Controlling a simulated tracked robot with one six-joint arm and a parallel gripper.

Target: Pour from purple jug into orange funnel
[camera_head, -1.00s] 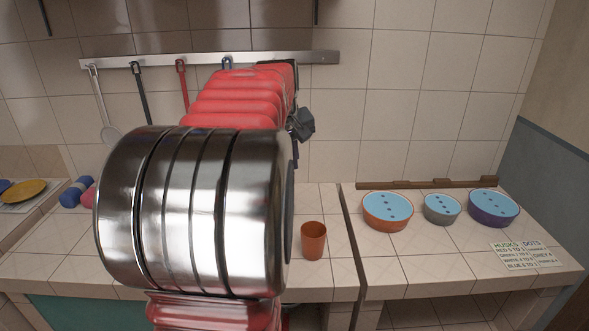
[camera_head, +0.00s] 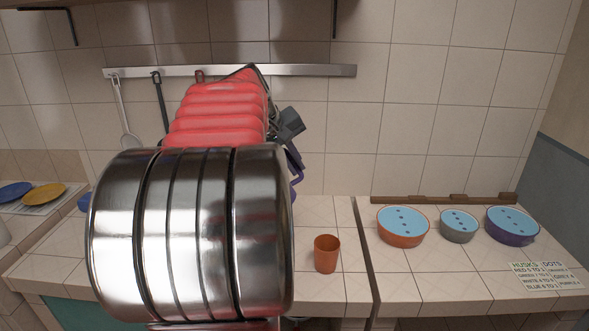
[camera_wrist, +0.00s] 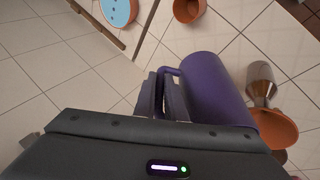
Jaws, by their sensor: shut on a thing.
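The purple jug (camera_wrist: 215,92) fills the middle right of the wrist view. My gripper (camera_wrist: 163,88) is shut on its handle. The funnel is hidden in the head view. I cannot see inside the jug.
An orange cup (camera_head: 326,254) stands on the tiled counter (camera_head: 345,290). Several blue-topped bowls (camera_head: 403,227) stand to the right, with a printed card (camera_head: 545,276) in front. A metal utensil rail (camera_head: 230,71) runs along the wall. Plates (camera_head: 43,194) lie at the far left.

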